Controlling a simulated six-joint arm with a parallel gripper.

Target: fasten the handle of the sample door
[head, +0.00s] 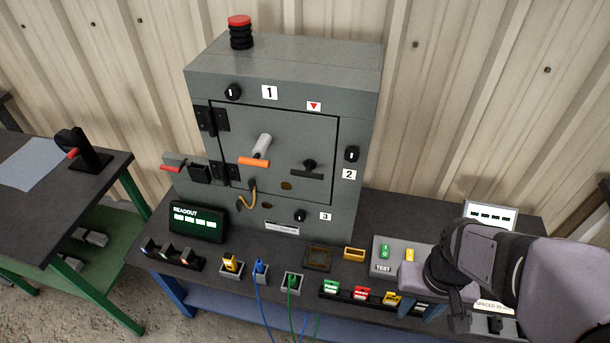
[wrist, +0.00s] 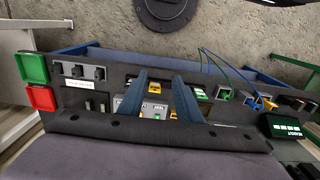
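The grey enclosure's door (head: 235,125) looks closed in its frame, with black hinges on its left side. A pale cylinder with an orange bar (head: 254,162) sticks out near its middle. A dark handle (head: 308,172) lies roughly level on the right part of the door. I cannot tell whether either is fastened. My gripper (head: 428,309) is at the right front of the bench, well away from the door. In the wrist view its two blue fingers (wrist: 160,80) stand apart with nothing held between them. The door is not in the wrist view.
A readout (head: 198,222) and several coloured connectors and sockets line the bench front. A TEST box (head: 383,268) stands near my gripper. A red-topped stack (head: 240,32) sits on the enclosure. A latch-like red-tipped part (head: 172,168) juts out left. The space before the door looks clear.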

